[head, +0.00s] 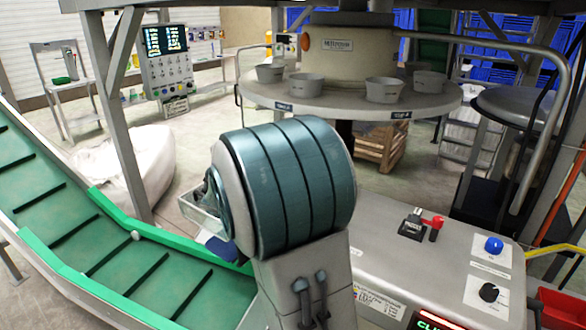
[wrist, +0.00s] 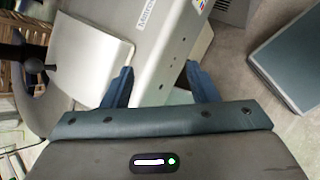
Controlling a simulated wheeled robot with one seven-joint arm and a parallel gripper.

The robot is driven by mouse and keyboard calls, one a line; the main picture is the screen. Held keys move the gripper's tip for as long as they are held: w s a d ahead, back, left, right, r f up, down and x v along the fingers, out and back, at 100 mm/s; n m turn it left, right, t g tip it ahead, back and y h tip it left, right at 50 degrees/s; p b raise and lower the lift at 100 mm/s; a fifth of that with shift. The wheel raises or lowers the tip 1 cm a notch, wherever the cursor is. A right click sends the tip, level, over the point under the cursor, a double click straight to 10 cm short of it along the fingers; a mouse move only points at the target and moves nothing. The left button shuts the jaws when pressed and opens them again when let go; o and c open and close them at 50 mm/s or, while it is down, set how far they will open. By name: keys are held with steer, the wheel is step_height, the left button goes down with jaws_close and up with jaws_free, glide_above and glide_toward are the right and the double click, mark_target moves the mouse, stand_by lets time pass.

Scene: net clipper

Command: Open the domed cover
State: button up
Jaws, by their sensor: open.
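My gripper (wrist: 159,70) is open in the wrist view, its two blue fingers apart with no object held between them. A grey metal housing with a printed label (wrist: 165,45) lies beyond and between the fingers. To its left is a pale, smooth panel with a rounded edge (wrist: 92,62); I cannot tell whether it is the domed cover. A dark knob or rod (wrist: 15,52) and a grey curved bar (wrist: 50,95) are farther left. In the head view my large teal arm link blocks the middle, and no domed cover can be clearly identified.
A green conveyor (head: 150,275) slopes along the left. A round table (head: 300,103) with several grey cups stands behind my arm. A grey control box (head: 385,255) with a red-handled switch (head: 434,225), blue button (head: 494,245) and black knob (head: 488,292) is at right.

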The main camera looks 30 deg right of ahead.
steer(key=w+d+n+t+h+p, duration=0.1)
steer(key=w+d+n+t+h, duration=0.1)
steer(key=w+d+n+h, duration=0.45)
steer(key=w+d+n+t+h+p, duration=0.1)
steer(key=w+n+t+h+p, duration=0.15)
steer(key=w+n, duration=0.7)
steer(key=w+d+m+p, duration=0.1)
steer(key=d, duration=0.3)
steer(key=w+d+m+p, duration=0.1)
steer(key=w+d, duration=0.1)
steer(key=d, duration=0.3)
steer(key=w+d+m, duration=0.1)
steer(key=w+d, duration=0.1)
steer(key=d, duration=0.2)
steer(key=shift+w+d+f+g+p, duration=0.2)
steer(key=shift+d+g+p, duration=0.1)
steer(key=shift+p, duration=0.1)
jaws_close()
steer(key=shift+a, duration=0.1)
